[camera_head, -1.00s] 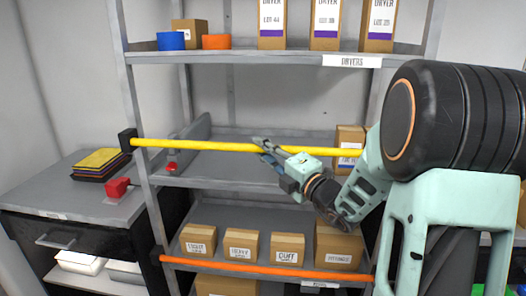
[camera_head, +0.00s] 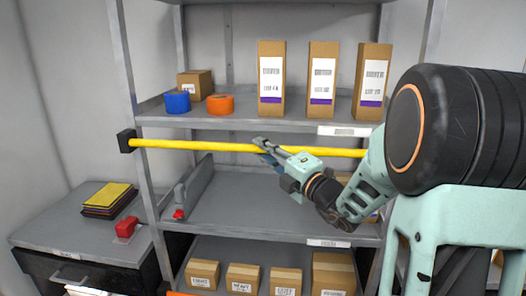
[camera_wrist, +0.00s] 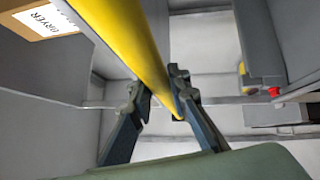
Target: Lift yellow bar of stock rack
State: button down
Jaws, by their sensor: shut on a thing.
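The yellow bar (camera_head: 200,146) runs level across the front of the stock rack (camera_head: 240,122), just below the upper shelf's front edge. Its left end is in a black bracket (camera_head: 127,141) at the left post. Its right end is hidden behind my arm. My gripper (camera_head: 262,145) is shut on the bar around the middle of its visible length. In the wrist view the yellow bar (camera_wrist: 140,45) passes between the two dark fingers of my gripper (camera_wrist: 158,82), one on each side.
The upper shelf holds tall boxes (camera_head: 322,80), a blue roll (camera_head: 177,102) and an orange roll (camera_head: 220,103). Small boxes (camera_head: 243,278) line the lower shelf. The middle shelf (camera_head: 240,200) is mostly clear. A cabinet (camera_head: 75,235) with a red tool (camera_head: 127,228) stands left.

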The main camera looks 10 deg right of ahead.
jog(key=shift+r, duration=0.2)
jog(key=c, duration=1.8)
grip_release()
jog(key=shift+f, duration=0.1)
jog(key=shift+s+d, duration=0.1)
jog(key=v, duration=1.1)
jog(key=shift+s+d, duration=0.15)
jog(key=shift+s, duration=0.25)
